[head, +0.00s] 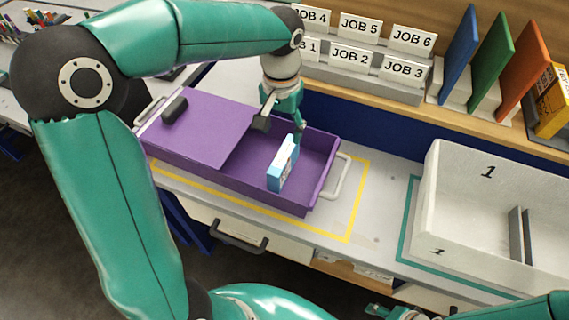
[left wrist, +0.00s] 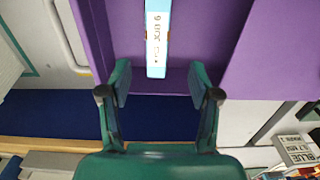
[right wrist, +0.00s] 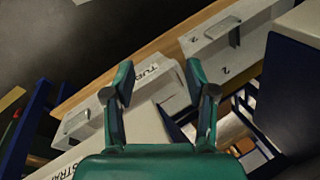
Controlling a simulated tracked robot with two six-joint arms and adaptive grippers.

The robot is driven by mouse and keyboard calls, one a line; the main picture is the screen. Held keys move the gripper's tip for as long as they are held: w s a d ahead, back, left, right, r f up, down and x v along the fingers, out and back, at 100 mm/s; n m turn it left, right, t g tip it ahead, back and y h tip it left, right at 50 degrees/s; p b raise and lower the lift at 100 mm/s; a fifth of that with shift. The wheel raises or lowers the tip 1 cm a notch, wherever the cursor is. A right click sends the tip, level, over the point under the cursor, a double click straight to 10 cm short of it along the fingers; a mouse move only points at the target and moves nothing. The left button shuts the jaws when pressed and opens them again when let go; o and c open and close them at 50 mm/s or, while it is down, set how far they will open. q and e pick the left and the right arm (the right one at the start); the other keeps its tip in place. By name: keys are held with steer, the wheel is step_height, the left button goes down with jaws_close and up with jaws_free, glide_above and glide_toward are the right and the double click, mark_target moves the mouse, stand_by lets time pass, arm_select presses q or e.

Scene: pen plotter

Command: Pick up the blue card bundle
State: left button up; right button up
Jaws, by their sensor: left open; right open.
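The blue card bundle (head: 283,163), blue with a white printed face, stands on edge in the open right part of a purple tray (head: 230,174). In the left wrist view the bundle (left wrist: 157,40) shows its narrow labelled side, just beyond my fingertips and between their lines. My left gripper (head: 282,125) is open and empty over the tray's back side, behind the bundle, apparently not touching it. It also shows open in the left wrist view (left wrist: 160,84). My right gripper (right wrist: 160,84) is open and empty, away from the tray, over drawer fronts.
A purple lid (head: 205,125) with a dark handle covers the tray's left part. A white bin (head: 450,200) marked 1 stands at the right. Behind are the job-labelled rack (head: 350,75) and coloured upright boards (head: 495,60). Yellow tape outlines the tray's place.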

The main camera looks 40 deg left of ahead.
mark_target(284, 154)
arm_select(q)
step_height(284, 154, down, 6)
steer(key=shift+r, duration=0.25)
steer(key=shift+d+f, duration=0.2)
steer(key=shift+f, duration=3.05)
steer(key=shift+w, duration=0.1)
jaws_close()
